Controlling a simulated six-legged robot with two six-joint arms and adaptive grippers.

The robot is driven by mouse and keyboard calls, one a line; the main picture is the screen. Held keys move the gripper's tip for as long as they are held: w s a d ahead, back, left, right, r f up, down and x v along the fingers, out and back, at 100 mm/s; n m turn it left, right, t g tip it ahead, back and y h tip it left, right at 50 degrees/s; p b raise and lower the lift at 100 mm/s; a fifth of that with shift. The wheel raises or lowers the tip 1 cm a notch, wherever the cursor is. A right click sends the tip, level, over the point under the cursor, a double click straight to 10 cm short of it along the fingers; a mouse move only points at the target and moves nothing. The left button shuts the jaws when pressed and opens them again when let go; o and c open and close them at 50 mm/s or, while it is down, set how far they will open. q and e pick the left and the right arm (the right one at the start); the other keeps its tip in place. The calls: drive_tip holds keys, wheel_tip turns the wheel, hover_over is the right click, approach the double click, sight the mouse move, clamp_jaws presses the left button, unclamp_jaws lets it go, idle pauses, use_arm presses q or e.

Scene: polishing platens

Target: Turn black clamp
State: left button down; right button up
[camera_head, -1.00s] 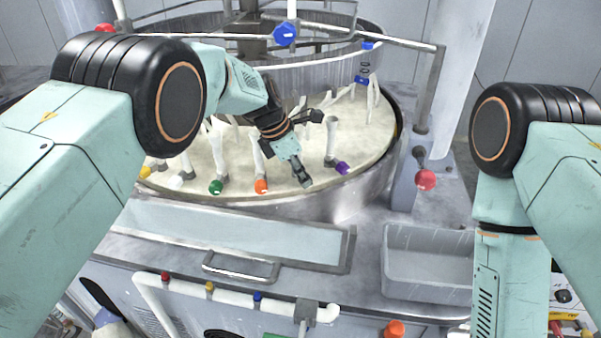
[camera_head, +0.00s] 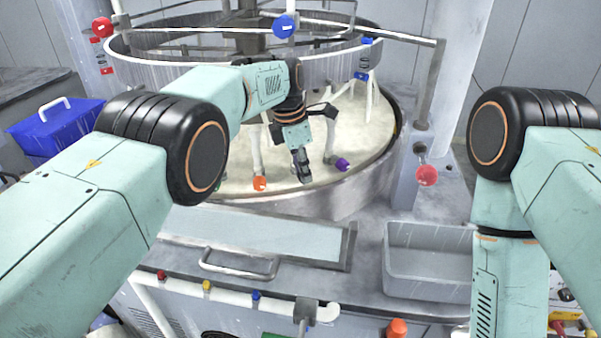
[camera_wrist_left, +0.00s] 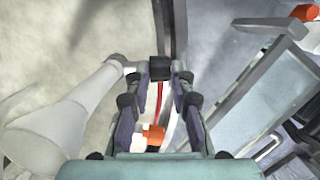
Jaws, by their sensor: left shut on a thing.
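My left gripper (camera_head: 302,165) reaches down to the front rim of the round platen, between the orange clamp (camera_head: 260,184) and the purple clamp (camera_head: 342,164). In the head view the fingers mostly hide this clamp. An orange-capped piece (camera_wrist_left: 153,137) shows between the finger bases in the wrist view. My right arm hangs at the right, and its gripper is out of view.
The round platen basin (camera_head: 345,198) has a raised metal ring above it. A red knob (camera_head: 427,176) stands at its right. A grey tray (camera_head: 428,285) and a handled panel (camera_head: 238,264) are in front. A blue bin (camera_head: 62,130) stands at the far left.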

use_arm(q)
drive_tip(key=shift+d+r+y, duration=0.15)
drive_tip(key=shift+y, duration=0.15)
drive_tip(key=shift+w+r, duration=0.1)
drive_tip(key=c, duration=1.2)
unclamp_jaws()
drive_tip(key=shift+o, duration=0.2)
wheel_tip(320, 180, up, 12)
drive_tip(key=a, duration=0.1)
drive_tip(key=shift+s+a, duration=0.4)
